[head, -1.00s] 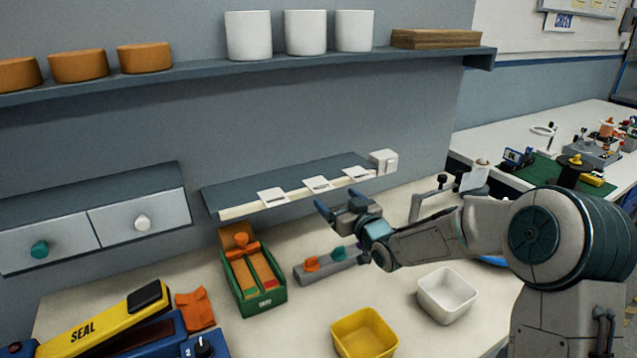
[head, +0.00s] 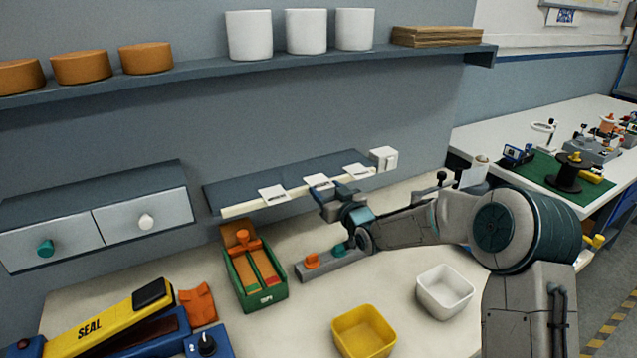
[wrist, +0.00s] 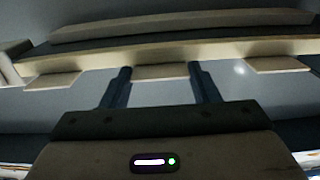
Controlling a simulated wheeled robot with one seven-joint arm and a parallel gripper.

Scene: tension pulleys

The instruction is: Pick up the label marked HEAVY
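Three white labels stick out over the front edge of a narrow wall ledge (head: 233,210): a left label (head: 272,194), a middle label (head: 318,182) and a right label (head: 358,171). Each has a dark mark, too small to read, so I cannot tell which says HEAVY. My gripper (head: 330,197) is at the ledge front by the middle label. In the wrist view my gripper (wrist: 160,77) is open, its fingers apart on either side of the middle label (wrist: 160,71). I cannot tell whether they touch it.
A white block (head: 384,159) sits at the ledge's right end. Below on the bench are a green box (head: 262,293), a grey block with orange and teal knobs (head: 318,270), a yellow bin (head: 363,330) and a white bin (head: 444,291). A long shelf (head: 300,58) runs above.

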